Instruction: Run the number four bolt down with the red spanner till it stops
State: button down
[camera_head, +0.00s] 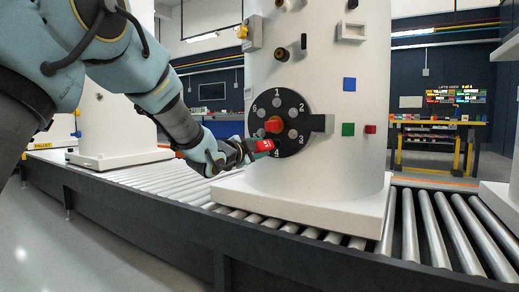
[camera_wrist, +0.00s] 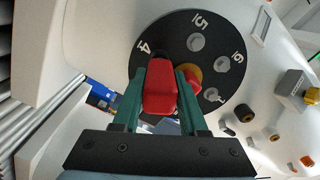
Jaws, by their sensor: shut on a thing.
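A black disc with numbers (camera_head: 290,108) is on the side of the white tank (camera_head: 315,178); it also shows in the wrist view (camera_wrist: 172,32). Several grey bolt heads ring a red and yellow hub (camera_head: 273,125). My gripper (camera_head: 248,150) is at the disc's lower left, by the number 4. In the wrist view its green fingers are shut on the red spanner (camera_wrist: 160,88), which points at the disc beside the 4. The number four bolt is hidden behind the spanner, so I cannot tell whether the spanner is seated on it.
Stubs and fittings (camera_head: 282,54) project from the tank above. The tank stands on a roller conveyor (camera_head: 430,225). A second white tank base (camera_head: 120,157) is at the left. A bench (camera_head: 440,123) stands at the back right.

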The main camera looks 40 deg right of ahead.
jog(key=shift+f+m+b, duration=0.25)
jog(key=shift+m+b, duration=0.55)
jog(key=shift+b, duration=0.4)
jog(key=shift+d+m+b, duration=0.1)
jog(key=shift+m+b, duration=0.5)
jog(key=shift+b, duration=0.2)
jog(key=m+b, duration=0.9)
jog(key=shift+d+m+b, duration=0.1)
jog(key=shift+m+b, duration=0.2)
jog(key=shift+b, duration=0.05)
jog(key=shift+r+m, duration=0.4)
jog(key=shift+m, duration=0.2)
jog(key=b+v, duration=0.3)
jog(key=v, duration=1.2)
